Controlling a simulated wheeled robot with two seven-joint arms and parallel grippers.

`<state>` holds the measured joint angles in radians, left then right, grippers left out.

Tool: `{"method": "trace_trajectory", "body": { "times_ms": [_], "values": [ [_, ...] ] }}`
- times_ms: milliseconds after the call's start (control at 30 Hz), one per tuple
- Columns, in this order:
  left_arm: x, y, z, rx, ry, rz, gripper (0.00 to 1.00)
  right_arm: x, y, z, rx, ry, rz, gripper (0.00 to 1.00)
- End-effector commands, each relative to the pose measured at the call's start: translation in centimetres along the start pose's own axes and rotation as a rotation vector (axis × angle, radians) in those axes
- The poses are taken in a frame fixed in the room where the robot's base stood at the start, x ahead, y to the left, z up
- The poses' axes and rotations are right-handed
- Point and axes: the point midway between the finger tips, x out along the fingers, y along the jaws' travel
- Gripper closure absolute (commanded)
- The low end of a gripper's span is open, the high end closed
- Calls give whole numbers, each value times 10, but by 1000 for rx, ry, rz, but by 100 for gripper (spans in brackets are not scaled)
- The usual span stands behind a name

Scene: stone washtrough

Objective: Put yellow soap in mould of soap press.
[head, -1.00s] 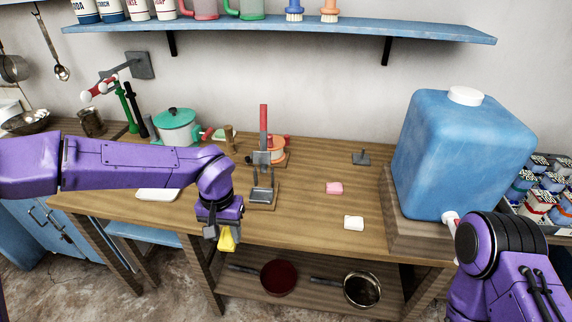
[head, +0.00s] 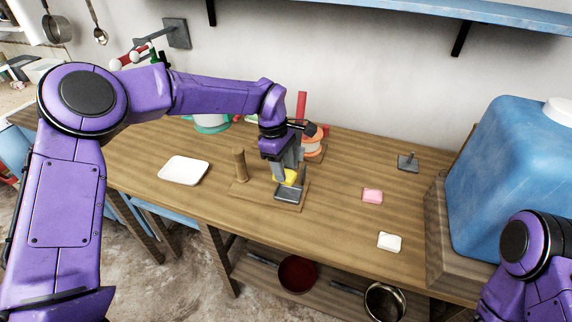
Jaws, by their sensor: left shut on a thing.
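The yellow soap (head: 291,177) is in my left gripper (head: 284,176), which is shut on it and points down over the soap press. The grey metal mould (head: 289,194) of the press lies on a wooden base, just in front of and below the soap. The soap looks a little above or at the mould's back edge; I cannot tell whether they touch. The red lever (head: 301,104) of the press stands up behind my gripper, which hides much of the press frame. My right arm shows at the lower right, but its gripper is out of view.
A pink soap (head: 372,196) and a white soap (head: 389,242) lie right of the press. A white dish (head: 184,171) and a wooden post (head: 240,164) are to its left. A grey stamp-like piece (head: 408,162) stands behind. The blue tank (head: 505,185) blocks the right.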

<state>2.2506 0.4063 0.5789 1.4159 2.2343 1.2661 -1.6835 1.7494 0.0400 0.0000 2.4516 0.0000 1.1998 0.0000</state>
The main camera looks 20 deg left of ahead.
Motion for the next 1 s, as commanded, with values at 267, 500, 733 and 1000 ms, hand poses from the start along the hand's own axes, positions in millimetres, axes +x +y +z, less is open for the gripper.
{"method": "trace_trajectory", "body": {
  "times_ms": [267, 500, 733, 1000],
  "values": [
    [19, 12, -4, -133, -18, 24, 92, 17, -2, 6, 1, 2, -1, 57],
    [51, 12, -10, -129, -17, 24, 92, 44, -4, 17, 1, 2, -1, 57],
    [66, 12, -14, -127, -17, 25, 92, 55, -6, 22, 1, 2, -1, 57],
    [67, 11, -14, -127, -18, 24, 92, 55, -6, 22, 1, 2, -1, 57]
  ]
}}
